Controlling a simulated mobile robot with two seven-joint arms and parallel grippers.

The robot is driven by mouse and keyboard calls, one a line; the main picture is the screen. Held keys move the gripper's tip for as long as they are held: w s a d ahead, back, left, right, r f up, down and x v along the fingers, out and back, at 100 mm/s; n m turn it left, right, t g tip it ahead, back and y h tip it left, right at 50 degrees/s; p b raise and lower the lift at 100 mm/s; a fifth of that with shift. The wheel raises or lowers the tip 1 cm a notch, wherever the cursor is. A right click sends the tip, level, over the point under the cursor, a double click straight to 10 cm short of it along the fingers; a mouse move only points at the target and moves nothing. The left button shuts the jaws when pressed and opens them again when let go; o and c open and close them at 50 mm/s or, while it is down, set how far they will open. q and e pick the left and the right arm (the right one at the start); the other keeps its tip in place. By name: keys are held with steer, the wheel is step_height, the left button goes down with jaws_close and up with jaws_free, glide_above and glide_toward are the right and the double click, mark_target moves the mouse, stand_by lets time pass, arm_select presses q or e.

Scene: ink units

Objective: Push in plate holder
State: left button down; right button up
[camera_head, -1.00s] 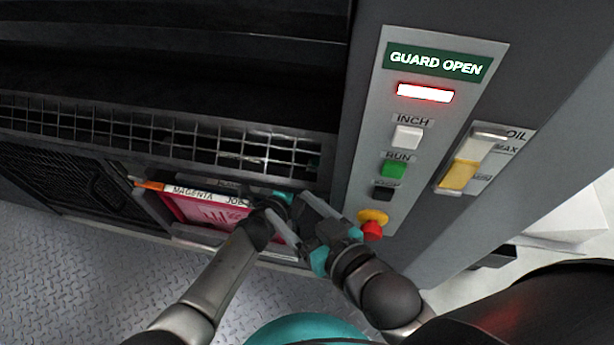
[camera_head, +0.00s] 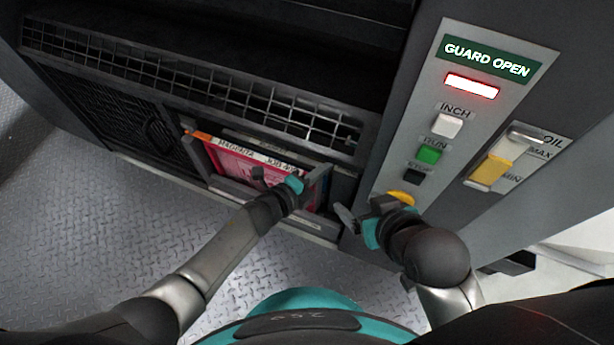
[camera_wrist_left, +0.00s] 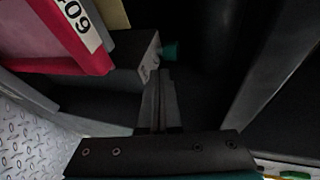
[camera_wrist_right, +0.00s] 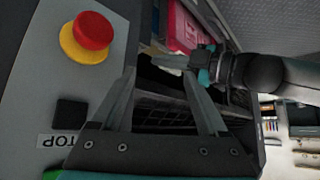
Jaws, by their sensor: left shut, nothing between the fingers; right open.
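The plate holder (camera_head: 262,205) is a grey frame low in the machine front, with a magenta plate (camera_head: 240,168) in it labelled MAGENTA JOB. In the left wrist view, the plate's corner (camera_wrist_left: 75,50) shows at upper left, beside a grey end block (camera_wrist_left: 133,62) with a teal knob (camera_wrist_left: 169,52). My left gripper (camera_head: 322,180) is shut and empty at the holder's right end. Its fingertips (camera_wrist_left: 160,74) are close to the block; I cannot tell whether they touch.
The control panel (camera_head: 468,125) has a lit red lamp under a GUARD OPEN sign (camera_head: 487,57). Tread-plate floor (camera_head: 80,230) is free at left.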

arm_select(q)
steer(key=p+v, duration=0.2)
steer(key=v, duration=0.4)
steer(key=shift+p, duration=0.3)
arm_select(e)
steer(key=shift+s+d+f+m+g+h, duration=0.1)
steer(key=shift+s+d+f+g+h, duration=0.15)
steer(key=shift+s+d+g, duration=0.4)
steer(key=shift+s+d+f+m+g+h, duration=0.1)
steer(key=shift+s+d+g+h, duration=0.25)
steer(key=shift+s+d+g, duration=0.25)
steer(key=shift+s+d+f+m+g+h, duration=0.1)
steer(key=shift+s+d+f+g+h, duration=0.15)
steer(key=shift+s+d+g, duration=0.4)
steer(key=shift+w, duration=0.1)
